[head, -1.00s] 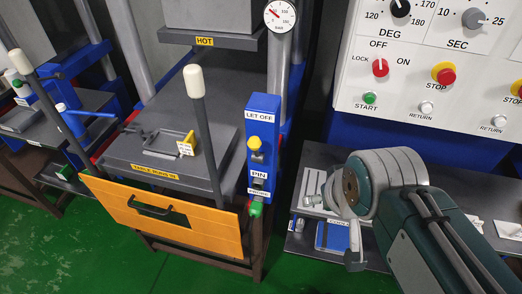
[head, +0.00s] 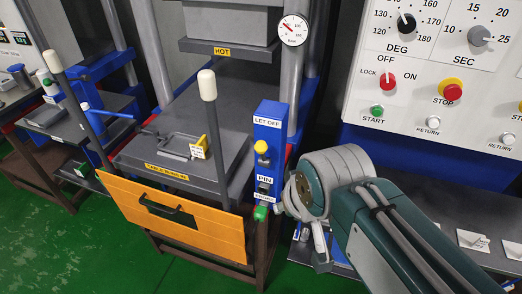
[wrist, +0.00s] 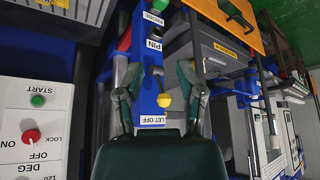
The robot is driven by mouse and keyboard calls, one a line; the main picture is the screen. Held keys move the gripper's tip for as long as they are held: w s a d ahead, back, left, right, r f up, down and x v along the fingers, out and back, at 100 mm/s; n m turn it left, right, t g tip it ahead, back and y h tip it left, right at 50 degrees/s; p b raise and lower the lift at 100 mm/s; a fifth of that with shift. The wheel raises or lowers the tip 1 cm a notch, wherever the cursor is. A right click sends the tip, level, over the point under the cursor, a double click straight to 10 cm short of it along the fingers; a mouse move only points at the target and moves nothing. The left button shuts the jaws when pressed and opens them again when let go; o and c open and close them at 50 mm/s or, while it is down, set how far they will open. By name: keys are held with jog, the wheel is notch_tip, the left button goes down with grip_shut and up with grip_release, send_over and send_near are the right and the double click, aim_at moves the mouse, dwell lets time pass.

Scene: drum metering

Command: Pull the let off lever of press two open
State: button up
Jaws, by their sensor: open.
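The let off lever is a yellow knob (head: 261,147) on the front of a blue upright box (head: 268,108) labelled LET OFF, at the right side of the middle press. In the wrist view the picture is upside down, and the yellow knob (wrist: 165,101) shows between my fingers, beside the LET OFF label (wrist: 152,120). My gripper (wrist: 160,75) is open, with one finger on each side of the blue box and nothing held. I cannot tell whether a finger touches the knob. In the head view my arm hides most of the gripper.
Below the knob are a PIN label (head: 265,180) and a green button (head: 260,213). A white-capped lever (head: 207,85) and an orange guard (head: 175,215) stand to the left. A white control panel (head: 440,80) is at the right. Green floor (head: 60,245) is clear in front.

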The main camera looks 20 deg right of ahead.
jog(key=w+r, duration=0.2)
jog(key=w+r+m+g, duration=0.1)
jog(key=w+r, duration=0.1)
jog(key=w, duration=0.1)
jog(key=w+r+m, duration=0.1)
jog(key=w, duration=0.1)
jog(key=shift+w+d+r+g, duration=0.2)
jog(key=shift+w+r+g, duration=0.1)
jog(key=shift+r+g, duration=0.1)
grip_shut()
jog(key=w+r+m, duration=0.1)
jog(key=w, duration=0.2)
jog(key=w+r+g, duration=0.1)
jog(key=w, duration=0.2)
jog(key=w+r+m, duration=0.1)
jog(key=w, duration=0.3)
jog(key=shift+d+r+m+g, duration=0.15)
jog(key=shift+d+m+g, duration=0.15)
jog(key=shift+g, duration=0.1)
jog(key=shift+w+r, duration=0.1)
jog(key=shift+w, duration=0.45)
